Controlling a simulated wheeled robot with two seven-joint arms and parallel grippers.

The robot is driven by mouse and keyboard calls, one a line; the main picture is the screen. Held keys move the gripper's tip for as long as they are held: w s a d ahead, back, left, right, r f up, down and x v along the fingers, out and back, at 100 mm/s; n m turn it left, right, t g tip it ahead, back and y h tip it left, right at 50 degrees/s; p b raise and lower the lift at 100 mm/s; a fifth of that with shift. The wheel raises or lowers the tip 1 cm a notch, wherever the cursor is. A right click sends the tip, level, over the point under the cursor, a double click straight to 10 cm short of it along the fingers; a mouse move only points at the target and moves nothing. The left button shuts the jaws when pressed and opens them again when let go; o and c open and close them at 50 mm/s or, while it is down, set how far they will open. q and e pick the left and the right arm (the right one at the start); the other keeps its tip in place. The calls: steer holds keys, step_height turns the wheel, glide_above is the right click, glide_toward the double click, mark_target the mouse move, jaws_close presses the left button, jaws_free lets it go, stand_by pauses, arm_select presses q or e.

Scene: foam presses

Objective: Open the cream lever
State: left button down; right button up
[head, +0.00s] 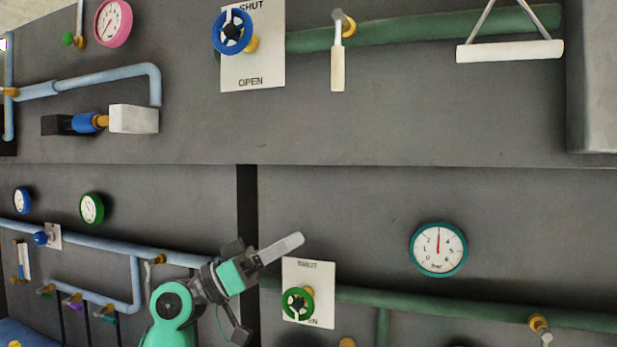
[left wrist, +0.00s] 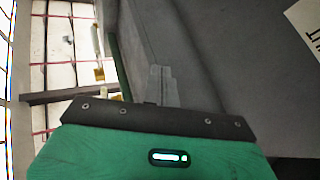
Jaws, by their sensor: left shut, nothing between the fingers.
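A cream lever (head: 338,68) hangs straight down from a brass valve (head: 345,22) on the upper green pipe (head: 400,33). My left gripper (head: 294,242) is well below it and a little to its left, in front of the lower panel, with its fingers pointing up and right. The fingers are shut and empty, and they touch nothing that I can make out. The shut fingers also show in the left wrist view (left wrist: 162,84). The cream lever cannot be made out for sure in the left wrist view. My right gripper is out of view.
A SHUT/OPEN plate (head: 262,68) with a blue handwheel (head: 232,32) is left of the lever. A white bar (head: 510,51) hangs to its right. A green handwheel (head: 298,304) is just below my left fingers. The grey panel between is bare.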

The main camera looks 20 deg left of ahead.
arm_select(q)
steer(key=s+a+r+m+g+h, duration=0.2)
steer(key=s+r+m+g+h, duration=0.1)
steer(key=r, duration=0.5)
steer(key=s+a+r+m+g+h, duration=0.3)
steer(key=s+r, duration=0.1)
steer(key=r, duration=0.4)
steer(key=shift+s+a+r+g, duration=0.2)
steer(key=shift+s+r+g, duration=0.1)
steer(key=shift+s+g, duration=0.1)
steer(key=p, duration=0.7)
glide_toward(338, 54)
step_height(338, 54, up, 4)
steer(key=d+p, duration=0.1)
steer(key=w+d+p, duration=0.1)
steer(key=d, duration=0.1)
steer(key=shift+w+f, duration=0.1)
steer(key=shift+f, duration=0.15)
